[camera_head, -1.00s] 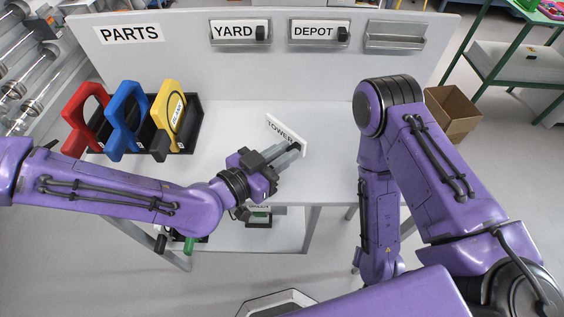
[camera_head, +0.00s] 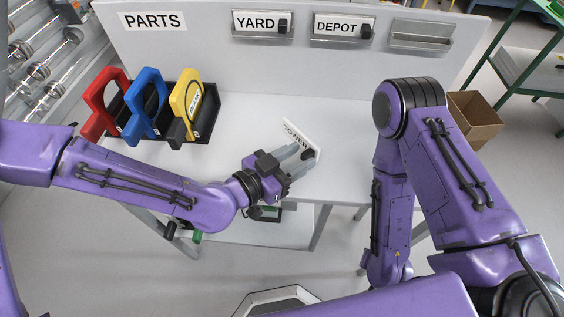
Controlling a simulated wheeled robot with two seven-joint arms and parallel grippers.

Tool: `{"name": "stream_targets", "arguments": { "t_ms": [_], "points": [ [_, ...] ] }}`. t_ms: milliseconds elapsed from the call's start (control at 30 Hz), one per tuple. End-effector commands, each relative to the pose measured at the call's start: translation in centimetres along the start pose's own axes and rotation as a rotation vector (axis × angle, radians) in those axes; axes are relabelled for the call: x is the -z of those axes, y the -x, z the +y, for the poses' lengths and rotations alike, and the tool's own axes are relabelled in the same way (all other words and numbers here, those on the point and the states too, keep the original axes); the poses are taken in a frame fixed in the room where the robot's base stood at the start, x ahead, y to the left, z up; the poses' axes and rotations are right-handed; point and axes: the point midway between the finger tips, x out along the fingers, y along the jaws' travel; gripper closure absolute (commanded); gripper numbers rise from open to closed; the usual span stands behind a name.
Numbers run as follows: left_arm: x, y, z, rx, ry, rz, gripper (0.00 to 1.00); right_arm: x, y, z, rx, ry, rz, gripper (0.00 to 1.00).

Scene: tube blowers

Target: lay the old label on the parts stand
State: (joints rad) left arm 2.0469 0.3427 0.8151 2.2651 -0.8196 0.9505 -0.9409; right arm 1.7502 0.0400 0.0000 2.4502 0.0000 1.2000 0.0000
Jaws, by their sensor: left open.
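The old label, a white plate reading TOWER (camera_head: 298,134) with a black knob, is on the light grey top of the parts stand (camera_head: 250,118), right of its middle. It seems to rest on the top; how flat it lies I cannot tell. My left gripper (camera_head: 303,158) is open, with its grey fingers close by the knob at the label's near side. The fingers cover part of the label. My right arm (camera_head: 410,110) bends down at the right; its gripper is out of sight.
Red (camera_head: 103,100), blue (camera_head: 146,105) and yellow (camera_head: 187,105) looped pieces stand in a black rack at the left. The back panel carries YARD (camera_head: 256,22) and DEPOT (camera_head: 335,27) labels in holders and an empty holder (camera_head: 420,36). A cardboard box (camera_head: 474,115) is at the right.

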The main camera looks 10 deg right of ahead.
Motion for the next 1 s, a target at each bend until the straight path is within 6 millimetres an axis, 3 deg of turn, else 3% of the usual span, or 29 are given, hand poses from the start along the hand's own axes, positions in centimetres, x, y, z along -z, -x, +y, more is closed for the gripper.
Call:
{"name": "stream_targets", "arguments": {
  "t_ms": [233, 333, 400, 567, 1000],
  "points": [
    [0.3, 6.3, -0.1, 0.005, 0.004, 0.0, 0.57, 0.3, 0.8, 0.1, 0.0, 0.0, 0.0, 0.57],
    [0.8, 9.3, -0.1, 0.005, 0.006, -0.001, 0.57, 1.1, 2.6, 0.2, 0.0, 0.0, 0.0, 0.57],
    [1.1, 10.0, -0.1, 0.004, 0.006, -0.002, 0.57, 1.8, 4.4, 0.4, 0.0, 0.0, 0.0, 0.57],
    [0.6, 11.4, -0.1, 0.003, 0.004, -0.002, 0.57, 2.5, 6.0, 0.5, 0.0, 0.0, 0.0, 0.57],
    [-0.1, 11.8, 0.0, 0.001, 0.001, -0.001, 0.57, 2.5, 6.2, 0.6, 0.0, 0.0, 0.0, 0.57]
  ]
}}
